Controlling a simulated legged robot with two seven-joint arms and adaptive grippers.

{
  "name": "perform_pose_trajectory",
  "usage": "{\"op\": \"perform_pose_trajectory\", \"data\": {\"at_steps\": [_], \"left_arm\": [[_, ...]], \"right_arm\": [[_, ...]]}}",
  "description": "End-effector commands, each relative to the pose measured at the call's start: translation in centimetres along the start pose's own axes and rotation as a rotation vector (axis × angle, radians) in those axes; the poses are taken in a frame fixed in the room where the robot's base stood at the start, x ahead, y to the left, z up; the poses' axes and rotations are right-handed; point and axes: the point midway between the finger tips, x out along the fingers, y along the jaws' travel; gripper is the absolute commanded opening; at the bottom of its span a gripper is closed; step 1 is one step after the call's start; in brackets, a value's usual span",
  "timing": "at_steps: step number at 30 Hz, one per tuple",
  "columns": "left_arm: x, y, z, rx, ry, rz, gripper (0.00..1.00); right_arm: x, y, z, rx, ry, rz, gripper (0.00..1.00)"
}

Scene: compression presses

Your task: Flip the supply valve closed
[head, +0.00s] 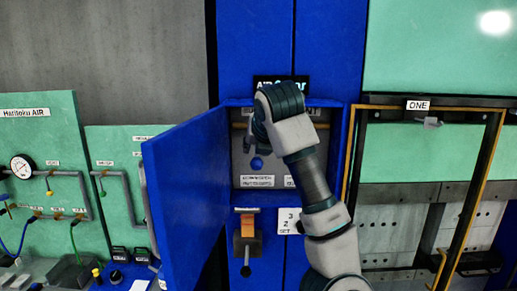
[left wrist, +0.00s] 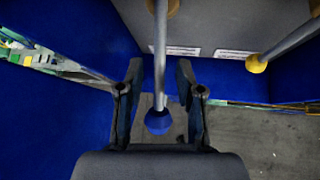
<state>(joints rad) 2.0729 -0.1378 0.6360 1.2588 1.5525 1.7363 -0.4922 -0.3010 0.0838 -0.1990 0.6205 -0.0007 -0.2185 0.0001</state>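An open blue cabinet (head: 225,150) with an "AIR" sign stands in the middle of the head view. Inside it a lever with a blue ball knob (head: 257,163) hangs down. In the left wrist view this blue knob (left wrist: 158,122) and its grey rod point down between my fingers. No readable label shows which is the supply valve. My left gripper (left wrist: 160,68) is open around the blue-knobbed lever, with gaps on both sides. My forearm hides the cabinet's right part in the head view. My right gripper is not in view.
The cabinet's blue door (head: 185,200) stands swung open to the left of my arm. Below the opening is an orange-and-black switch handle (head: 247,235). A green panel with a gauge (head: 22,166) and pipes is at left, a yellow-framed press (head: 352,150) at right.

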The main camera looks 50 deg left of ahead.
Motion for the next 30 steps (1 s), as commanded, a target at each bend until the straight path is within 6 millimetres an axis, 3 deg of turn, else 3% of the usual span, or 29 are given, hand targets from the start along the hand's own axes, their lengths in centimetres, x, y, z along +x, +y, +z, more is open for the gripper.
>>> {"op": "perform_pose_trajectory", "data": {"at_steps": [15, 20, 28, 30], "left_arm": [[-9.8, -0.3, 0.1, 0.003, -0.001, 0.000, 0.36], [-11.1, -0.5, 0.1, 0.004, 0.001, 0.000, 0.36], [-11.2, -0.4, 0.1, 0.003, 0.002, 0.001, 0.36], [-11.2, -0.4, 0.1, 0.004, 0.001, 0.003, 0.21]], "right_arm": [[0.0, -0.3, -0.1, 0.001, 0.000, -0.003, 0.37], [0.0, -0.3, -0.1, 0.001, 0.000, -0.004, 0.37], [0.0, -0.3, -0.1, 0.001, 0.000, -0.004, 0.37], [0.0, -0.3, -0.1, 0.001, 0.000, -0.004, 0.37]]}}
